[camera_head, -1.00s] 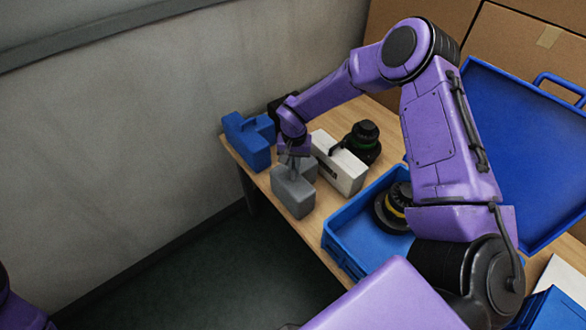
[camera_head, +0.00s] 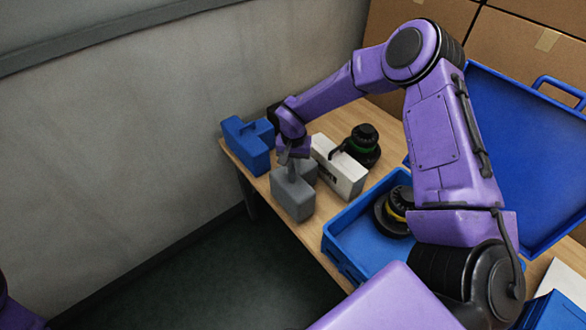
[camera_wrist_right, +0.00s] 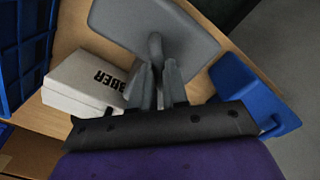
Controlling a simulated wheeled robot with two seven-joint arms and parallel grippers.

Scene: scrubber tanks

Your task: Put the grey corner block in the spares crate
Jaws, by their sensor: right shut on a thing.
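The grey corner block (camera_head: 292,198) stands at the table's front edge in the head view. It fills the top of the right wrist view (camera_wrist_right: 192,32), with a short grey post standing up from it. My right gripper (camera_head: 291,164) is above the block, its fingers shut on that post. The fingers also show in the right wrist view (camera_wrist_right: 158,82). An open blue crate (camera_head: 345,255) stands to the right on the table, partly hidden by my right arm. I cannot read a label that marks it as the spares crate. My left gripper is not in view.
A white block with black lettering (camera_head: 345,172) stands right beside the grey block. A blue block (camera_head: 248,148) is to its left. A black round part with a green band (camera_head: 362,143) stands behind. A black part with a yellow band (camera_head: 398,212) lies in the crate.

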